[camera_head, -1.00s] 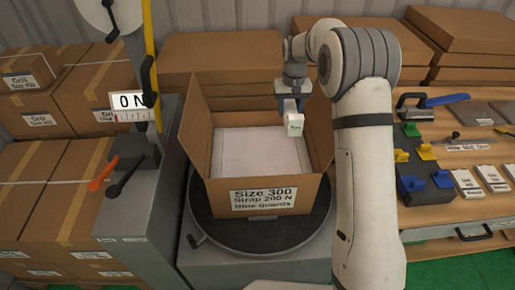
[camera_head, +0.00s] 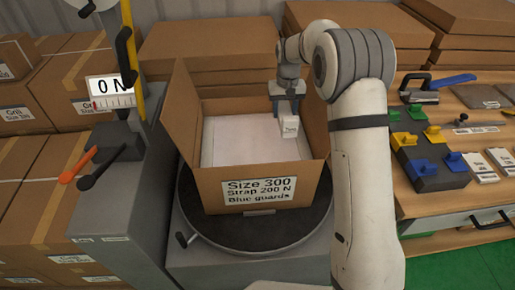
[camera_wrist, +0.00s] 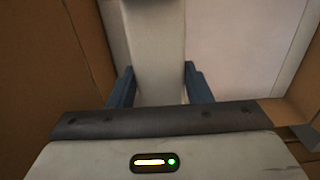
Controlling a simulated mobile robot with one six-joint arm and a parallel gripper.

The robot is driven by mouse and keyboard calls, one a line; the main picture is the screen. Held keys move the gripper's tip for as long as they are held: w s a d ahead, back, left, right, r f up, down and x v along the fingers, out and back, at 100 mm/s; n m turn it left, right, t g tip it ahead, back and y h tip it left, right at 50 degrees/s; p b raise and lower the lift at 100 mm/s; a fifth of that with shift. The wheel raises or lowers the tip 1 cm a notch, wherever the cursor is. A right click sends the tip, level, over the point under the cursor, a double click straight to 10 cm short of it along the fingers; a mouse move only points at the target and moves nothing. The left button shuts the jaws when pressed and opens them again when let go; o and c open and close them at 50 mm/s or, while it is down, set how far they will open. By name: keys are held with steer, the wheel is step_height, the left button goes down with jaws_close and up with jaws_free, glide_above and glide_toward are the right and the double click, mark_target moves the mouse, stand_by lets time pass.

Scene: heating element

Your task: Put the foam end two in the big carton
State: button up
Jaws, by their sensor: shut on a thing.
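The big carton (camera_head: 183,125) stands open on a round dark turntable, its label reading "Size 300, Strap 200 N, Blue guards". A flat white piece (camera_head: 238,142) lies inside it. My gripper (camera_head: 287,112) is inside the carton's right part, pointing down, shut on a white foam end (camera_head: 289,124) with a small label. In the wrist view, the blue fingers of my gripper (camera_wrist: 160,88) hold the pale foam end (camera_wrist: 155,45) between them, with the white piece (camera_wrist: 235,40) beside it. Whether the foam end touches the carton floor cannot be told.
The turntable (camera_head: 250,235) carries the carton. A grey strapping post with a yellow strip and levers (camera_head: 125,190) stands left. Stacked cartons (camera_head: 45,190) fill the left and back. A wooden bench (camera_head: 440,195) with blue, yellow and green pieces lies right.

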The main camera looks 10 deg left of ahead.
step_height(320, 180, down, 10)
steer(key=shift+f, duration=0.25)
steer(key=o, duration=1)
steer(key=shift+r, duration=0.1)
step_height(320, 180, up, 12)
steer(key=shift+s+r, duration=0.1)
steer(key=shift+r, duration=0.05)
steer(key=s+d+r+m+t, duration=0.1)
steer(key=s+d+r, duration=0.3)
steer(key=s, duration=0.4)
steer(key=s+d+r, duration=0.3)
steer(key=s+d, duration=0.1)
steer(key=s, duration=0.5)
steer(key=s+d+r+m+t, duration=0.1)
steer(key=s+d+r, duration=0.3)
steer(key=s, duration=0.7)
steer(key=s+d+f, duration=0.1)
steer(key=s, duration=0.3)
steer(key=s+d+f, duration=0.1)
steer(key=s, duration=0.3)
steer(key=shift+f, duration=0.25)
